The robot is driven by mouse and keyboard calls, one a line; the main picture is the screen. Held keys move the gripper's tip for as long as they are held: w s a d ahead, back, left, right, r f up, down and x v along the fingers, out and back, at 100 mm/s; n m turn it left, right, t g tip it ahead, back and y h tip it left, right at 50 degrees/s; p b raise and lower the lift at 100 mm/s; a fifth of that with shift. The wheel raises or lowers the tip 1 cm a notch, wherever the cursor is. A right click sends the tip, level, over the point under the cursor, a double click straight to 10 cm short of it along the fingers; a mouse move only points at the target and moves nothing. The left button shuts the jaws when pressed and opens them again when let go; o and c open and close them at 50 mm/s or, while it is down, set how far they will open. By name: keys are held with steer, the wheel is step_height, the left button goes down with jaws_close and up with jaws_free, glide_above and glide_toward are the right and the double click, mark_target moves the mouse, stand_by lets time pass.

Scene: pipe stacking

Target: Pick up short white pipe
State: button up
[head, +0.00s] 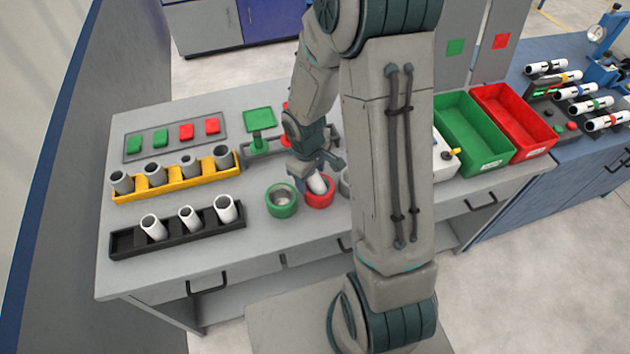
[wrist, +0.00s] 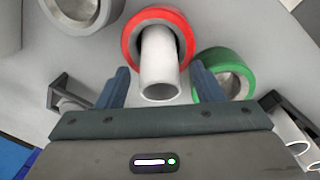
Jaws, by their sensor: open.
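Short white pipes (head: 154,227) stand tilted in the black rack (head: 178,239) at the front left of the bench. One white pipe (head: 317,184) stands in the red ring holder (head: 319,197); it also shows in the wrist view (wrist: 159,68) inside the red ring (wrist: 130,40). My gripper (head: 318,165) is above the red holder. In the wrist view my gripper (wrist: 160,88) is open, with one finger on each side of the white pipe and gaps between. My arm hides part of the bench in the head view.
A green ring holder (head: 282,207) stands left of the red one. A yellow rack (head: 178,182) with several grey pipes is behind the black rack. Green (head: 446,123) and red (head: 500,100) bins stand at right. A grey ring (wrist: 85,12) shows in the wrist view.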

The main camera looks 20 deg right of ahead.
steer(key=c, duration=1.1)
steer(key=shift+r, duration=0.1)
steer(key=shift+r, duration=0.8)
step_height(320, 180, up, 3)
steer(key=shift+w+f, duration=0.1)
steer(key=shift+f, duration=0.05)
steer(key=s+d+r, duration=0.2)
steer(key=s, duration=0.1)
steer(key=s+d+r, duration=0.2)
steer(key=d, duration=0.1)
steer(key=s+d+r, duration=0.2)
steer(key=s+d, duration=0.1)
steer(key=shift+s+r, duration=0.3)
steer(key=shift+s, duration=0.05)
